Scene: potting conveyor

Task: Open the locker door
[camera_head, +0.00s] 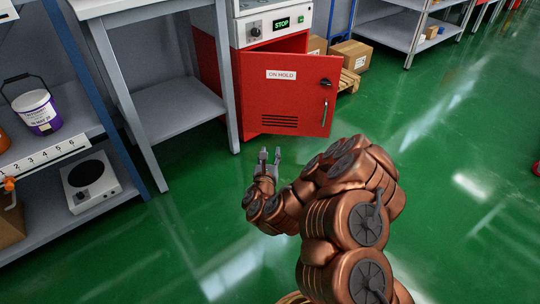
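The red locker door (285,97) has an ON HOLD label, vent slots low down and a metal handle (323,109) near its right edge. The door stands ajar, swung out from the red locker (215,58), with a dark gap showing above its top edge. Most of the inside is hidden behind the door. My gripper (270,156) is just below and in front of the door's lower left part, pointing up in the picture. Its two fingers are apart with nothing between them. It appears clear of the door and away from the handle.
A control panel with a green STOP display (282,23) sits above the locker. A grey workbench (176,106) stands close on the left. A shelf (85,232) at far left holds a bucket (36,110) and a hotplate (91,181). Cardboard boxes (351,54) stand behind. Green floor (450,150) at right is mostly free.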

